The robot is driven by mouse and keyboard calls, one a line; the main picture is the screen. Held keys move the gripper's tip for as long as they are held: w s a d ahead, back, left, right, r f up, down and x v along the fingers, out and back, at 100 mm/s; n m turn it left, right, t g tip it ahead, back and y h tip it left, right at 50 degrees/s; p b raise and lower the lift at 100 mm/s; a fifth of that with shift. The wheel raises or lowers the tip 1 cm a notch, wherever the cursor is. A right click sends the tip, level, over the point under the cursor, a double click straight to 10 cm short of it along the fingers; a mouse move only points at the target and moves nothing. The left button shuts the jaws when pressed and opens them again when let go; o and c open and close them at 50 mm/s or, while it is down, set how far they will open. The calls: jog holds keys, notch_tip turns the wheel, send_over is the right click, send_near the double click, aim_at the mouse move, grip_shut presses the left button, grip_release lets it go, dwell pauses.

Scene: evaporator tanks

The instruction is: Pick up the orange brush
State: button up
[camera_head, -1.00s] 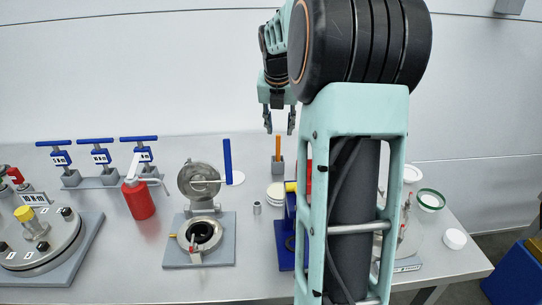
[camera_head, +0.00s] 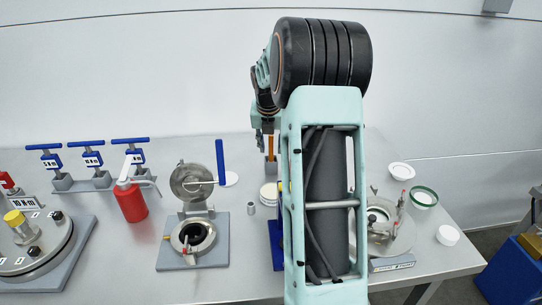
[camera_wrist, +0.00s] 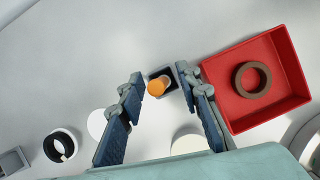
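The orange brush (camera_wrist: 158,86) stands upright in a small dark holder (camera_wrist: 171,79), seen from above in the wrist view. In the head view the brush (camera_head: 270,148) is a thin orange strip partly hidden by my gripper and arm. My gripper (camera_wrist: 162,90) is open, with one finger on each side of the brush and a gap to both. The wrist view does not clearly show the height between the fingertips and the brush top. In the head view my gripper (camera_head: 264,146) points down at the brush's place.
A red tray (camera_wrist: 241,117) with a brown ring (camera_wrist: 252,79) lies close to the right finger. White round lids (camera_wrist: 188,142) lie near the gripper. A red bottle (camera_head: 132,203) and a hinged-lid vessel (camera_head: 193,238) stand left on the table.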

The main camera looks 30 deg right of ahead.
jog(key=shift+c, duration=0.3)
grip_shut()
jog(key=shift+r, duration=0.15)
notch_tip(320, 180, up, 10)
jog(key=shift+f+p, duration=0.1)
jog(key=shift+p, duration=0.35)
